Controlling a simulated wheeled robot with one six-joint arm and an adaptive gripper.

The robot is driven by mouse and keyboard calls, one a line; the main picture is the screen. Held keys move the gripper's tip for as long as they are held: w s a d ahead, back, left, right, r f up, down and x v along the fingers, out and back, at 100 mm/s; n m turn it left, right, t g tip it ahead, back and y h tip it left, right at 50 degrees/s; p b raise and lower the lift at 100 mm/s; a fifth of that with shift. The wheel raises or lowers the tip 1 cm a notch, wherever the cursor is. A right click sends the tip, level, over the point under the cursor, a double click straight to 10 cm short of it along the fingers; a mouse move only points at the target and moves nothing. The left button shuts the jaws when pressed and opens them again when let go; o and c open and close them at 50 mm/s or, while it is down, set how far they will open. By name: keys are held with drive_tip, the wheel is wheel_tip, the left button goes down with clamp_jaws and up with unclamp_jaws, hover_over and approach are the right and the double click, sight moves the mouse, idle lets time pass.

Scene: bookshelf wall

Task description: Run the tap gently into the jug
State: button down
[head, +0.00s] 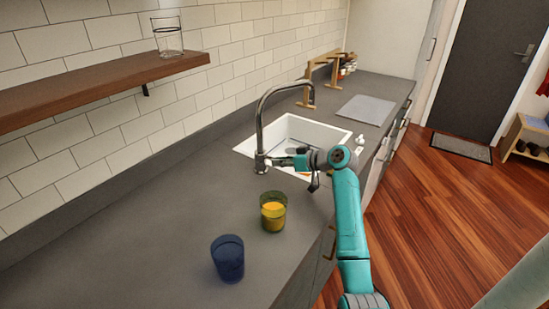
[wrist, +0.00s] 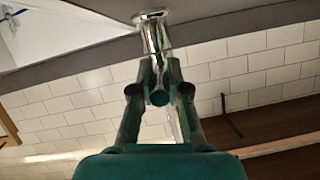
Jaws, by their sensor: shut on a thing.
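The chrome tap (head: 260,128) stands at the near left corner of the white sink (head: 247,146), its spout arching over the basin. My gripper (head: 274,161) is at the low end of the tap, from the right. In the wrist view my gripper (wrist: 158,68) is shut on the tap's chrome lower part (wrist: 153,36); whether this is a lever cannot be told. No water stream can be made out. No jug can be made out for sure; my arm hides part of the basin, where something dark and a bit of orange show.
A yellow-green glass (head: 273,219) with orange contents and a dark blue cup (head: 228,260) stand on the counter near my arm. A clear glass vessel (head: 168,40) stands on the wooden shelf (head: 100,90). A grey board (head: 366,109) and a wooden rack (head: 308,92) lie beyond the sink.

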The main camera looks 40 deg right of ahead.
drive_tip(key=shift+a+m+h, duration=0.6)
drive_tip(key=shift+m+h, duration=0.3)
drive_tip(key=shift+h, duration=0.1)
drive_tip(key=shift+a+m+h, duration=0.65)
drive_tip(key=shift+m+h, duration=0.15)
drive_tip(key=shift+h, duration=0.2)
idle(6.0)
